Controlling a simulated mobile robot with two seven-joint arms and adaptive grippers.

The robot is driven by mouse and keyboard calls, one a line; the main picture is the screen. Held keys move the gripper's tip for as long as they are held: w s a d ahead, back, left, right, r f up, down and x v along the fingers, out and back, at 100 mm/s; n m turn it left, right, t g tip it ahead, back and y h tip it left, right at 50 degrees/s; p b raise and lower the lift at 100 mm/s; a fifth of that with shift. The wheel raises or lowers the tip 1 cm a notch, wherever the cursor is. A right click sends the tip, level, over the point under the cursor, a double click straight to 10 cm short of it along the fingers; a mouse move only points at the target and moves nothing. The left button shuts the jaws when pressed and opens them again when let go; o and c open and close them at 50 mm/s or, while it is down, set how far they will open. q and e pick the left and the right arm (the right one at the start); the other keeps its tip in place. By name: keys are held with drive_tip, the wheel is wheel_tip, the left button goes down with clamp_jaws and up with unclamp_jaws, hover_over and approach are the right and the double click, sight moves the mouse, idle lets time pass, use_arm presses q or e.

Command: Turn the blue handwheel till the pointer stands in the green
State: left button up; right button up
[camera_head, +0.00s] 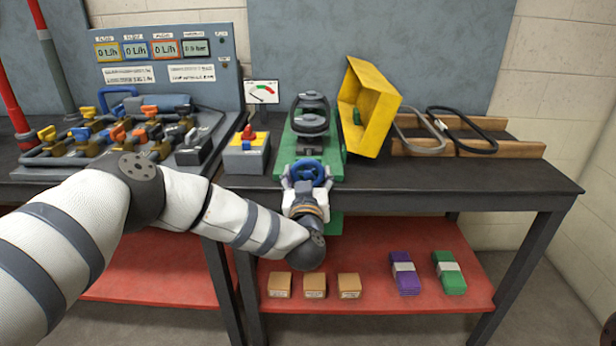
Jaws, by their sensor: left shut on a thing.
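The blue handwheel (307,170) is at the front of a green machine base (325,168) on the dark bench. My left gripper (305,182) reaches it from the front and is shut on it, with a finger at either side of the wheel. The fingers and wrist cover part of its lower rim. A small white gauge (262,92) with red and green marks stands behind, left of the machine. Its pointer is too small for me to read against the green.
A yellow guard (375,108) stands open right of the machine. Belts (465,130) lie on a wooden rack at the right. A grey box with a red and yellow switch (246,152) is close left. Valves and pipes (120,130) fill the left bench.

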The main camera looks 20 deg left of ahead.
use_arm(q)
drive_tip(key=shift+r, duration=0.1)
use_arm(e)
drive_tip(key=shift+w+r, duration=0.1)
use_arm(q)
drive_tip(key=shift+r+m+p, duration=0.15)
drive_tip(key=shift+m+p, duration=0.2)
drive_tip(key=shift+m, duration=0.95)
drive_tip(key=shift+a+f+m+p, duration=0.1)
drive_tip(key=shift+m+p, duration=0.2)
drive_tip(key=shift+m, duration=0.55)
drive_tip(key=shift+a+f+m+p, duration=0.1)
drive_tip(key=shift+m+p, duration=0.15)
drive_tip(key=shift+m, duration=0.6)
use_arm(e)
drive_tip(key=shift+w+r+t, duration=0.4)
drive_tip(key=shift+w+r, duration=0.55)
drive_tip(key=shift+r, duration=0.05)
use_arm(q)
drive_tip(key=o, duration=1.2)
drive_tip(key=shift+c, duration=0.2)
